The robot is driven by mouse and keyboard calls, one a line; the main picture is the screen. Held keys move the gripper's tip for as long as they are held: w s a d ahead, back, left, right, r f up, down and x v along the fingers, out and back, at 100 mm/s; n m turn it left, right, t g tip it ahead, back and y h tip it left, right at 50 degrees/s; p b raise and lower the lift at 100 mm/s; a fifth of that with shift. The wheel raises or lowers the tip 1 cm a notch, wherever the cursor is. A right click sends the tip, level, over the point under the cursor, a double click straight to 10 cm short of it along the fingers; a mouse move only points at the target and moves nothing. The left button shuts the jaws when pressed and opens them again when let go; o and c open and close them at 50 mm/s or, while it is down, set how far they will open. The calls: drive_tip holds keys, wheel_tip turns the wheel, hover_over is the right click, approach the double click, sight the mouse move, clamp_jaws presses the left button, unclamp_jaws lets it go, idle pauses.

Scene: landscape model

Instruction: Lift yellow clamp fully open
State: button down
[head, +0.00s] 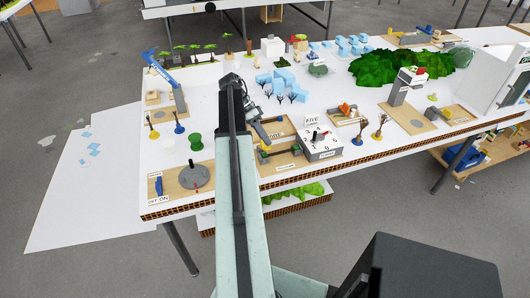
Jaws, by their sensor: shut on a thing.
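The yellow clamp (263,153) shows as a small yellow part on a wooden board (283,168) near the table's front edge, left of a grey-white box. A dark bar with a green part (295,153) at its right end lies on the same board. My gripper (264,145) reaches down to the yellow part from above and is shut on it. The fingertips are small and partly merge with the yellow part, so the exact grip and the clamp's angle are hard to make out.
A grey-white box (320,147) with a knob stands close on the right. Blue blocks (283,78) and small trees stand farther back.

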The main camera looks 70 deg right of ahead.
drive_tip(key=shift+w+d+r, duration=0.2)
drive_tip(key=shift+w+d, duration=0.1)
drive_tip(key=shift+d, duration=0.1)
drive_tip(key=shift+w+d+r+p, duration=0.3)
drive_tip(key=shift+w+d+p, duration=0.05)
drive_tip(key=shift+w+d, duration=0.05)
drive_tip(key=shift+w, duration=0.1)
